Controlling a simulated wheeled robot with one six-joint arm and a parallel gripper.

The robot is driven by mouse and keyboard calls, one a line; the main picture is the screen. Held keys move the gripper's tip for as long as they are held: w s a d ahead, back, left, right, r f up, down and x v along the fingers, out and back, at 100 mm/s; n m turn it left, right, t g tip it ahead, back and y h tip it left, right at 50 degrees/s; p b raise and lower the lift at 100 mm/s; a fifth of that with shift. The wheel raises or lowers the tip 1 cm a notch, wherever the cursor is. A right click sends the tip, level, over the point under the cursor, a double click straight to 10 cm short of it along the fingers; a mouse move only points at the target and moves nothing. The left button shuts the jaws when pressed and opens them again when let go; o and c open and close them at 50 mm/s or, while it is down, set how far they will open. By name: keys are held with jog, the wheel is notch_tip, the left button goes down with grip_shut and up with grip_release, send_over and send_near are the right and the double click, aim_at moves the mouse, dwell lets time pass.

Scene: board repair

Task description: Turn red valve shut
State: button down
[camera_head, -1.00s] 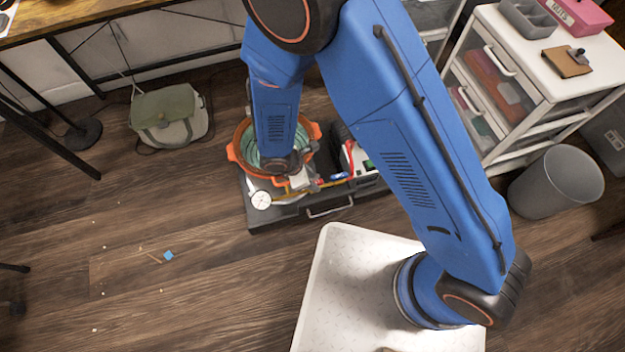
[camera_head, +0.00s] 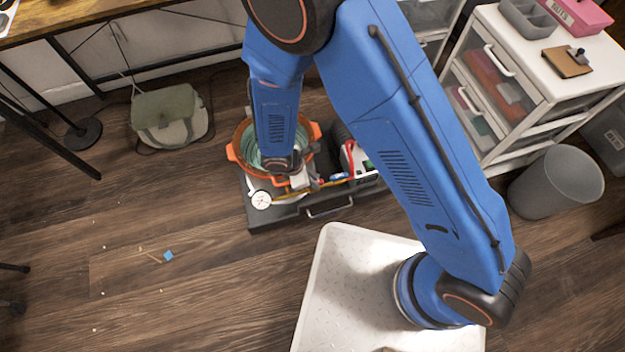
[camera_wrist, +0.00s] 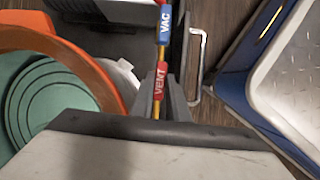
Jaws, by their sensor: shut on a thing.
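The red valve handle, marked VENT (camera_wrist: 160,80), shows at the middle of the wrist view. My gripper (camera_wrist: 160,95) is shut on it, with a dark finger on each side. The handle stands almost upright in the picture, roughly in line with the brass-coloured line beside it; the fingers hide its lower part. The blue handle marked VAC (camera_wrist: 166,22) is just beyond it, apart from my fingers. In the head view my gripper (camera_head: 303,182) is low over the front of the cart, by the orange-rimmed pot (camera_head: 235,153), and mostly hides the red handle.
A white round gauge (camera_head: 261,199) sits left of my gripper on the dark cart (camera_head: 285,214). The cart's metal handle (camera_wrist: 196,65) is close right of my fingers. A grey bin (camera_head: 556,182) stands at the right. The floor at left is mostly clear.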

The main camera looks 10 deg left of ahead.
jog(key=m+g, duration=0.1)
jog(key=m, duration=0.3)
jog(key=shift+w+m+g, duration=0.2)
jog(key=shift+m+g, duration=0.1)
jog(key=shift+g, duration=0.1)
jog(key=m+g, duration=0.1)
jog(key=m, duration=0.3)
jog(key=shift+w+m+g, duration=0.15)
jog(key=shift+m+g, duration=0.15)
jog(key=shift+g, duration=0.1)
jog(key=m+g, duration=0.1)
jog(key=m, duration=0.3)
jog(key=shift+w+y, duration=0.1)
jog(key=shift+y, duration=0.2)
jog(key=shift+d+m+g+y, duration=0.1)
jog(key=shift+m+g+y, duration=0.2)
jog(key=shift+m, duration=0.75)
jog(key=shift+d+m+g+y, duration=0.15)
jog(key=shift+m+g, duration=0.25)
jog(key=shift+m, duration=0.65)
jog(key=shift+a, duration=0.1)
jog(key=c, duration=1.7)
grip_release()
jog(key=shift+w, duration=0.1)
